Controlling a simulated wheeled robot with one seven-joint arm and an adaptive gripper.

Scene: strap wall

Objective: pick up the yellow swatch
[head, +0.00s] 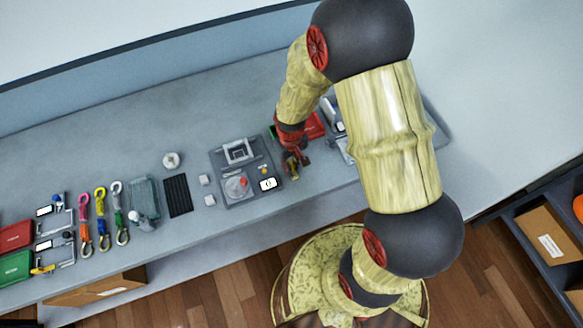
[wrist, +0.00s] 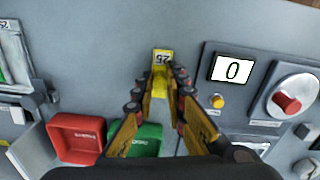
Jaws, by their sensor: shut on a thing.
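The yellow swatch (wrist: 162,58) has a pale label marked 25 and shows in the wrist view between and beyond my fingertips. My gripper (wrist: 160,88) is shut on it. The swatch's lower part is partly hidden by the fingers. In the head view my gripper (head: 292,167) is over the counter, just right of the grey device with a display. Whether the swatch touches the counter I cannot tell.
A red bin (wrist: 77,138) and a green bin (wrist: 146,141) stand near my gripper. The grey device (wrist: 245,118) has a display reading 0, a yellow button and a red knob. Coloured straps with hooks (head: 101,218) lie at the left. The counter's back is clear.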

